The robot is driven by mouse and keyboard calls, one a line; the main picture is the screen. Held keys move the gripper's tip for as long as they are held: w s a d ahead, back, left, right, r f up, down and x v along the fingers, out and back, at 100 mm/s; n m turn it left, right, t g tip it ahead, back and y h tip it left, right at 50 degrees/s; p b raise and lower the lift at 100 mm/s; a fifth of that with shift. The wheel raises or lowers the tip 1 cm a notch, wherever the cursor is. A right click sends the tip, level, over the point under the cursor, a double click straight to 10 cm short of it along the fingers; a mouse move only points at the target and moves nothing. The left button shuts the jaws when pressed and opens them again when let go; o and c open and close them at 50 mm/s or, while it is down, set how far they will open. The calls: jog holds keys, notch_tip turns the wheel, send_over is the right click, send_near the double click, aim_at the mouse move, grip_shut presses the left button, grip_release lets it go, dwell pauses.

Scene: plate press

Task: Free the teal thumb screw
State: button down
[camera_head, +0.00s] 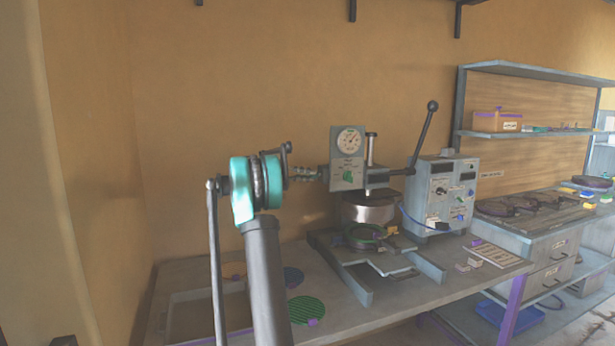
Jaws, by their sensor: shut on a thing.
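The plate press stands on the bench, with its grey head (347,172) carrying a round dial gauge and a green mark. My gripper (314,173) is small in view at the left side of this head, reaching in from the left. It is shut at the place where the head's side fitting is. The teal thumb screw cannot be made out apart from the fingers, which cover it. Below the head are a shiny metal cylinder (369,208) and a dark ring with a green edge (367,237) on the press base (357,285).
A long lever (423,135) rises right of the head, beside a grey control box (442,194). A shelf unit (530,71) stands at the right.

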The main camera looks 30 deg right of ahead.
jog(key=shift+d+n, duration=0.2)
jog(key=shift+n, duration=0.2)
dwell(0.3)
jog(key=c, duration=1.6)
grip_release()
jog(key=shift+s, duration=0.1)
jog(key=shift+v, duration=3.75)
jog(key=shift+f, duration=0.15)
